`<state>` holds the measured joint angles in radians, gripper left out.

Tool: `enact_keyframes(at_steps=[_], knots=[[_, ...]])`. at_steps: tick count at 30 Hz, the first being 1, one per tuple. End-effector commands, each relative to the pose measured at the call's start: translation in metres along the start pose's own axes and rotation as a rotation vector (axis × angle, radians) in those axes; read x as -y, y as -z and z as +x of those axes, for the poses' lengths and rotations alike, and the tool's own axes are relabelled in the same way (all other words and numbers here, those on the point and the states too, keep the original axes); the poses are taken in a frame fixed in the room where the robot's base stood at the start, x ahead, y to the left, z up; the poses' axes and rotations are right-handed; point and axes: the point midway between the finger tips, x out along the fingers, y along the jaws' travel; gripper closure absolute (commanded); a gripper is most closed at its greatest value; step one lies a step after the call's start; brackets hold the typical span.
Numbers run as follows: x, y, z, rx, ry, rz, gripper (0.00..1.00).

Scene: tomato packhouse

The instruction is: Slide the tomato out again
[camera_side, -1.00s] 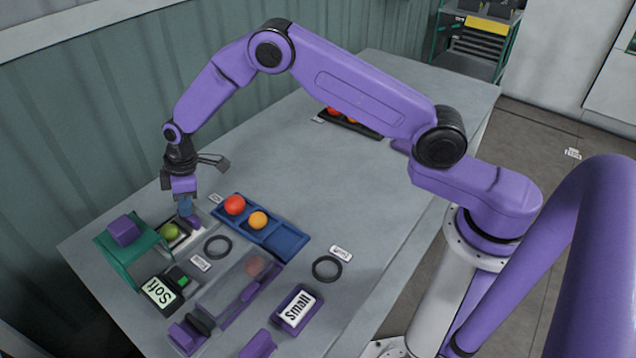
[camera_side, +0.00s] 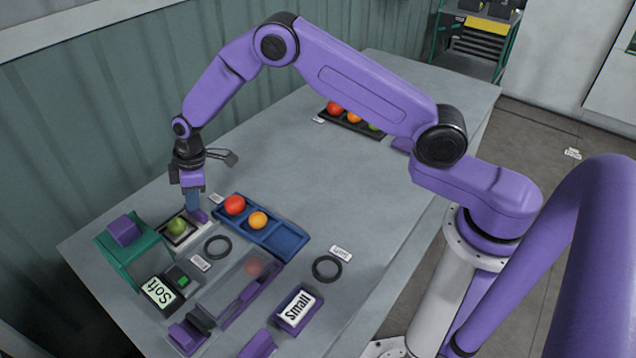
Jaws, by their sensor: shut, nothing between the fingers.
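A green tomato (camera_side: 177,226) sits on a pale sliding tray (camera_side: 199,229) just right of the green frame (camera_side: 118,254), which has a purple block (camera_side: 123,231) on top. The tomato shows in the open, clear of the frame's top. My gripper (camera_side: 195,210) points down with its fingers shut and empty, just right of and behind the tomato. Its tips are at a small purple tab (camera_side: 201,216) at the tray's end. I cannot tell whether they touch it.
A blue tray (camera_side: 284,243) with red and orange tomatoes lies close on the right. The table's middle is clear.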

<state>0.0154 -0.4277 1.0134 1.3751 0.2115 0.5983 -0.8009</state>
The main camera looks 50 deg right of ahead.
Motion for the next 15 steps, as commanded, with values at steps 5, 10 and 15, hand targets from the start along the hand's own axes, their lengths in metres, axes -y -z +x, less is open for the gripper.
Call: enact_keyframes(at_steps=[5, 10, 15], knots=[[-0.0046, -0.0100, 0.0037, 0.008, 0.000, 0.005, 1.00], [-0.0060, -0.0125, 0.0033, 0.008, 0.000, 0.004, 1.00], [-0.0059, -0.0124, 0.0033, 0.008, 0.000, 0.004, 1.00]])
